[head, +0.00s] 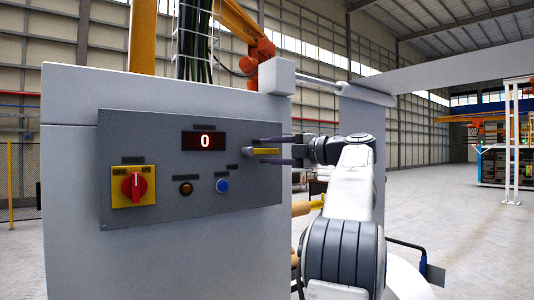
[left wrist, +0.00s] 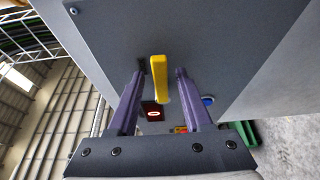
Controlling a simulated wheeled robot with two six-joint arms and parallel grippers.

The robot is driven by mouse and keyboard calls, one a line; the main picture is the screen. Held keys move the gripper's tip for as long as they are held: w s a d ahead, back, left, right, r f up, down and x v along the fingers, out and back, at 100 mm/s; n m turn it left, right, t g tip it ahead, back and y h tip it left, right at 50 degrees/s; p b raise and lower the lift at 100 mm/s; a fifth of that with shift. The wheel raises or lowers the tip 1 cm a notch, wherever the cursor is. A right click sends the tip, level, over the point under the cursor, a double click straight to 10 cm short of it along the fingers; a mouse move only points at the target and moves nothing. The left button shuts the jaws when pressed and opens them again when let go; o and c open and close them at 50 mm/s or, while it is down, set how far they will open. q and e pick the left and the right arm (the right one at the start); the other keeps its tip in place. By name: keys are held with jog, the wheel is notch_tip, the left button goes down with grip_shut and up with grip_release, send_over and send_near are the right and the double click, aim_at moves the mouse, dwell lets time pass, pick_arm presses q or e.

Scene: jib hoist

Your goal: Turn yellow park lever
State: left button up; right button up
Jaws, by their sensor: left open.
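The yellow park lever (head: 266,151) sticks out from the right part of the grey control panel, right of the red digit display. My left gripper (head: 257,151) is at the panel with its two purple fingers apart, one above the lever and one below it. In the left wrist view the lever (left wrist: 160,80) stands between the open fingers (left wrist: 160,71), with a gap visible on each side. The lever's mount on the panel is partly hidden by the fingers. My right gripper is not seen.
The panel (head: 150,220) also bears a red rotary switch (head: 133,187) on a yellow plate, a display (head: 205,141) reading 0, a dark orange button (head: 185,188) and a blue button (head: 222,185). The grey cabinet (head: 75,120) fills the left. Open floor lies to the right.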

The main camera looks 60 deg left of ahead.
pick_arm(q)
jog(key=b+v, duration=0.1)
jog(key=v, duration=0.8)
jog(key=shift+d, duration=0.3)
jog(key=shift+w, duration=0.15)
